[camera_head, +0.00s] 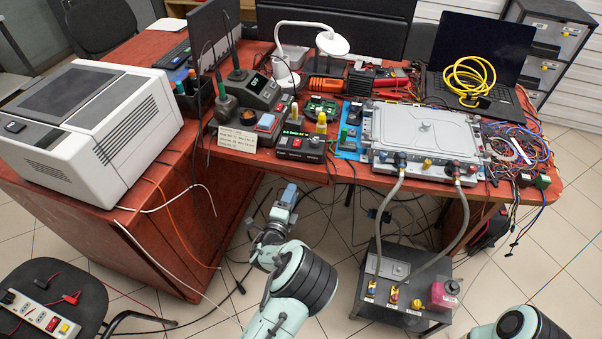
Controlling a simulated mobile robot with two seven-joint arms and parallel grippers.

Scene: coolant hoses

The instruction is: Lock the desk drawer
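The red desk (345,174) fills the middle of the head view.
A grey plate with hose fittings (425,130) sits on the desk. Two hoses run down to a dark pump box (397,289) on the floor. Loose cables hang near the pedestal. A chair (62,290) stands at lower left, a grey drawer cabinet (548,45) at back right.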

